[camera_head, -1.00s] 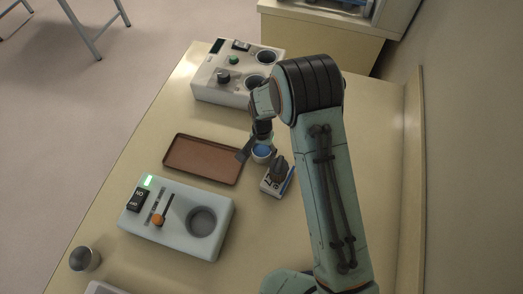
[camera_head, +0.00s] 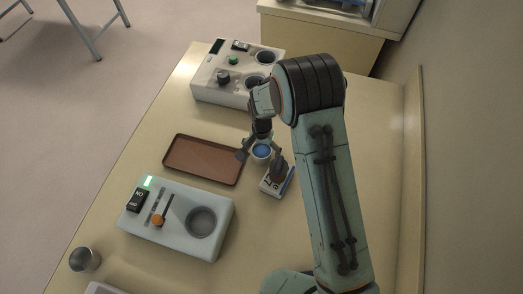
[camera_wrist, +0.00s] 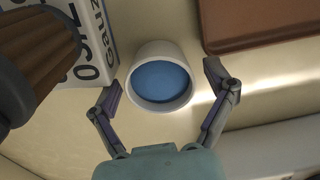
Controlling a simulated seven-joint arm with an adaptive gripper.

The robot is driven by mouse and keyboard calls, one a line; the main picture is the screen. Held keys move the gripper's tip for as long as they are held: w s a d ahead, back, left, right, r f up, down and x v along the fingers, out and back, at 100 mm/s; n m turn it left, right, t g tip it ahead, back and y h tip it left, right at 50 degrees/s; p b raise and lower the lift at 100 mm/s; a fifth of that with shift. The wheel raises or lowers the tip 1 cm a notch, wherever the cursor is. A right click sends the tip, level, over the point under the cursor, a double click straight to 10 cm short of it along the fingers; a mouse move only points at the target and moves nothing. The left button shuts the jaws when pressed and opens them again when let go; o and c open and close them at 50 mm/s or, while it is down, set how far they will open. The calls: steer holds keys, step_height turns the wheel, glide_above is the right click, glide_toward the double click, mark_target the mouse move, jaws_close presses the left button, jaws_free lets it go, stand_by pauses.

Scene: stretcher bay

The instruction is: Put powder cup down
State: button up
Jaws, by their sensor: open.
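The powder cup (camera_head: 261,151) is a small white cup with blue contents. It stands upright on the table between the brown tray and a small box. In the wrist view the cup (camera_wrist: 160,78) sits just ahead of my gripper (camera_wrist: 168,88), whose two fingers are spread on either side with gaps to its wall. In the head view my gripper (camera_head: 261,155) is low over the cup, open, with a finger to each side.
The brown tray (camera_head: 203,160) lies left of the cup. A gauze box (camera_head: 269,187) with a dark brown object (camera_head: 279,169) stands close on the right. A device with an orange knob (camera_head: 178,232) is in front; another device (camera_head: 208,88) is behind. A metal cup (camera_head: 84,259) stands front left.

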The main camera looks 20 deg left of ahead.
mark_target(262, 156)
step_height(262, 156, up, 10)
steer(key=s+d+r, duration=0.4)
steer(key=d+r, duration=0.5)
steer(key=s+d+r, duration=0.5)
steer(key=s+d, duration=0.3)
steer(key=s, duration=0.2)
steer(key=shift+s+d+n, duration=0.25)
steer(key=shift+d+n, duration=0.05)
steer(key=shift+n, duration=0.1)
steer(key=shift+y, duration=0.4)
steer(key=s, duration=0.2)
steer(key=s+d, duration=0.1)
steer(key=s, duration=0.1)
steer(key=s+d, duration=0.1)
steer(key=s, duration=0.1)
steer(key=shift+s+f, duration=0.1)
steer(key=shift+s, duration=0.05)
steer(key=c, duration=0.3)
steer(key=shift+s, duration=0.25)
steer(key=c, duration=0.5)
